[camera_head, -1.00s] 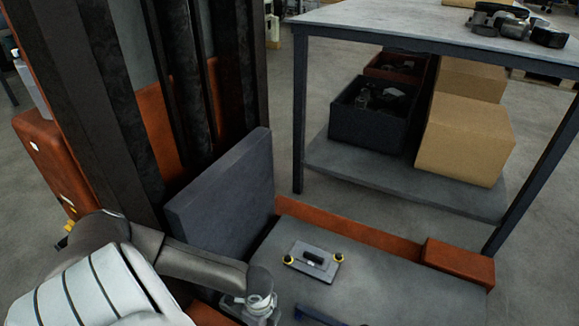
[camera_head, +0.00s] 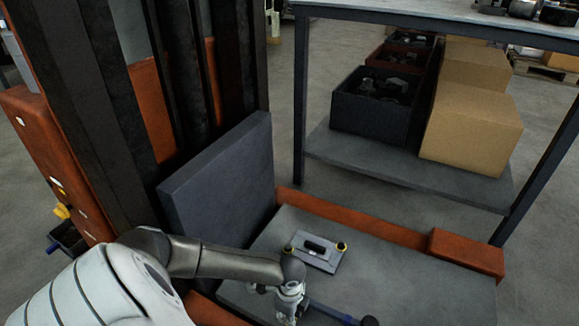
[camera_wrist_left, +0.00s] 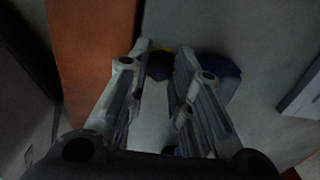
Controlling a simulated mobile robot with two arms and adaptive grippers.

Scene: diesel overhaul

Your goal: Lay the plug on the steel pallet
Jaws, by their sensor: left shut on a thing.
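My left gripper (camera_head: 289,310) reaches in from the left, low over the grey deck (camera_head: 420,285), which looks like the steel pallet. In the left wrist view its two fingers (camera_wrist_left: 160,75) are shut on a dark blue part with a yellow band (camera_wrist_left: 160,65), likely the plug. More dark blue (camera_wrist_left: 222,78) shows just right of the fingers. In the head view a dark blue bar (camera_head: 335,314) extends right from the gripper. I cannot tell whether it touches the deck. My right gripper is out of view.
A grey plate (camera_head: 328,262) with a black handle and two yellow-and-black knobs lies on the deck. An orange rim (camera_head: 350,220) and orange block (camera_head: 465,252) edge the deck. A dark upright panel (camera_head: 220,180) stands left. The deck's right part is clear.

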